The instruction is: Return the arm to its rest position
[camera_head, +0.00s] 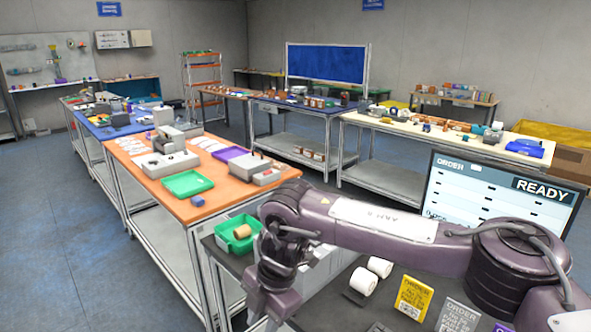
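My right arm comes in from the right edge and reaches left across the dark near table (235,268). Its wrist bends down, and my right gripper (268,312) points downward at the bottom edge of the view. The fingertips are cut off or too dark to make out, so I cannot tell whether they are open or hold anything. My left arm and gripper are not in view.
A green bin (238,246) with a brown item stands beside my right wrist. White rolls (364,281), a yellow label card (413,297) and a grey card (458,316) lie below the forearm. A READY monitor (500,197) stands behind the arm. An orange-topped table (215,201) is at left.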

